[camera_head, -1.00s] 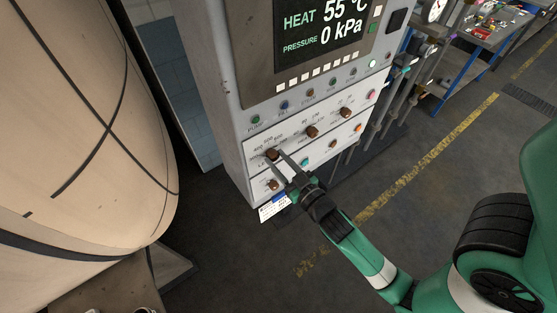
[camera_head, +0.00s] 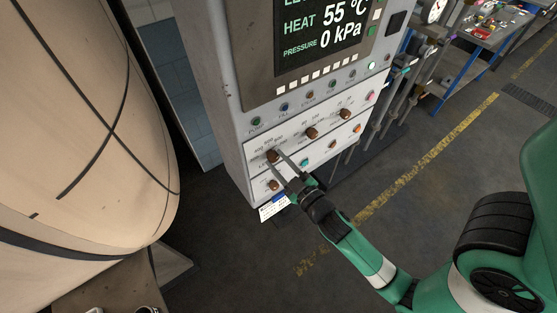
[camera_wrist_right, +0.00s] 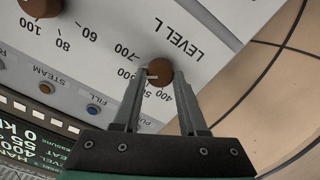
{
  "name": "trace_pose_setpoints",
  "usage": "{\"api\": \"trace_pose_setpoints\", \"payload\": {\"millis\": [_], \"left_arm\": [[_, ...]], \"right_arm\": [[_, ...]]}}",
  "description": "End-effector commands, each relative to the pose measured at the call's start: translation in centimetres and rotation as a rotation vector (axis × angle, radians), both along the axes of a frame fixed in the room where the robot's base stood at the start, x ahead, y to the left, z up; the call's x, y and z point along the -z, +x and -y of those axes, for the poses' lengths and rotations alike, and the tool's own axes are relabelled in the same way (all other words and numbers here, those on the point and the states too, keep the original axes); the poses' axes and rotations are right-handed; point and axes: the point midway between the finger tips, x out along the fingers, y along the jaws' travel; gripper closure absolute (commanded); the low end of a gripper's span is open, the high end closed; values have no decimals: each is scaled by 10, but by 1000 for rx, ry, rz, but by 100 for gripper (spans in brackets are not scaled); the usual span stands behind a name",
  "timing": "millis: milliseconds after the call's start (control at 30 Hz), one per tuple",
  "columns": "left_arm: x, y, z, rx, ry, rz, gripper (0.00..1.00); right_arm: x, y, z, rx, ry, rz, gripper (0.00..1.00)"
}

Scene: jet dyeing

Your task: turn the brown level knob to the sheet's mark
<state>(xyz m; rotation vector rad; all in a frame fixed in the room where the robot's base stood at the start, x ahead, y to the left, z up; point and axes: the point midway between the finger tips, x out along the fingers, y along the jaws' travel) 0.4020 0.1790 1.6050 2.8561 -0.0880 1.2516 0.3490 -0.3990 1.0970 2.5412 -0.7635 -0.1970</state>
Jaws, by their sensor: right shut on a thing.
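The brown level knob (camera_head: 271,156) is on the upper row of the white control panel, at its left end. The right wrist view shows the knob (camera_wrist_right: 158,72) with a pale pointer line, beside the printed "LEVEL L" and a number scale, seen upside down. My right gripper (camera_wrist_right: 158,80) is shut on the knob, one finger on each side; its fingers (camera_head: 277,157) reach the panel in the head view. A white sheet with a blue patch (camera_head: 272,209) sits at the panel's lower edge; its mark is too small to read. My left gripper is out of view.
Two more brown knobs (camera_head: 312,132) stand to the right on the same row, with smaller knobs below. The display (camera_head: 325,30) above reads heat 55 °C and pressure 0 kPa. A large beige vessel (camera_head: 70,110) fills the left.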

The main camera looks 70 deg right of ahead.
Motion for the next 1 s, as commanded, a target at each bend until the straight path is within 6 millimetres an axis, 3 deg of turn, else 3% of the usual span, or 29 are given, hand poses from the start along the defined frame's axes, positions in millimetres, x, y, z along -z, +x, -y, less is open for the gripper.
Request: {"api": "trace_pose_setpoints", "payload": {"millis": [400,1000], "left_arm": [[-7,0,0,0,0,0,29],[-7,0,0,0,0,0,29]], "right_arm": [[-1,1,-1,-2,-200,-128,100],[-1,1,-1,-2,-240,-153,100]]}}
